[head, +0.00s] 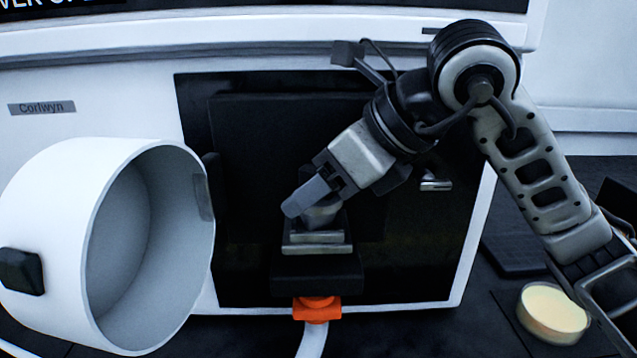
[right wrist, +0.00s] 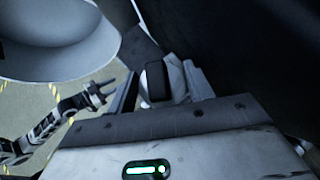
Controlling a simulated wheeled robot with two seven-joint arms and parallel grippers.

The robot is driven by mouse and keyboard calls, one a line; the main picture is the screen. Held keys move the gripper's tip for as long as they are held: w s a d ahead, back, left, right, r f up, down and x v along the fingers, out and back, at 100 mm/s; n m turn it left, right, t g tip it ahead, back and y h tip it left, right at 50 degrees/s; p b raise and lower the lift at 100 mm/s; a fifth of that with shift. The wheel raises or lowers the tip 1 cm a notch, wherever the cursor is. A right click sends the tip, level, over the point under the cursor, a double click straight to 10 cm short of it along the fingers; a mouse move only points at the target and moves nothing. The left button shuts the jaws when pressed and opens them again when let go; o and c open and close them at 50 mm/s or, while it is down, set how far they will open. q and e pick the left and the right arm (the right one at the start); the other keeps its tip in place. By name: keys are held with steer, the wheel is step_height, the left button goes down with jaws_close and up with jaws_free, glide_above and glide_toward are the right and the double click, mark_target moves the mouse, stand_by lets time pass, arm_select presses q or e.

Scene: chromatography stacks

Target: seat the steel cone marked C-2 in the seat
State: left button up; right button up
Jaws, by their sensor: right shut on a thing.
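My right gripper (head: 308,198) is shut on a grey metal piece, the steel cone (head: 322,215), inside the dark opening of the white machine. The fingers cover much of the cone, and no C-2 mark can be read. The cone is right over a stepped steel block (head: 318,248), which looks like the seat; whether it touches the block or is a little above it, I cannot tell.
A white round housing (head: 150,245) stands swung out at the left of the opening. An orange fitting (head: 317,308) with a white tube is below the block. A round cream-topped dish (head: 553,312) is at the lower right, near my right arm.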

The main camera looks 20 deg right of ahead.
steer(key=shift+f, duration=0.1)
steer(key=o, duration=1.3)
steer(key=shift+c, duration=0.2)
steer(key=shift+d, duration=0.1)
steer(key=shift+d+r, duration=0.2)
steer(key=shift+r, duration=0.25)
steer(key=v, duration=1.5)
steer(key=shift+s+a+p, duration=0.15)
steer(key=shift+s+p, duration=0.2)
steer(key=shift+p, duration=0.05)
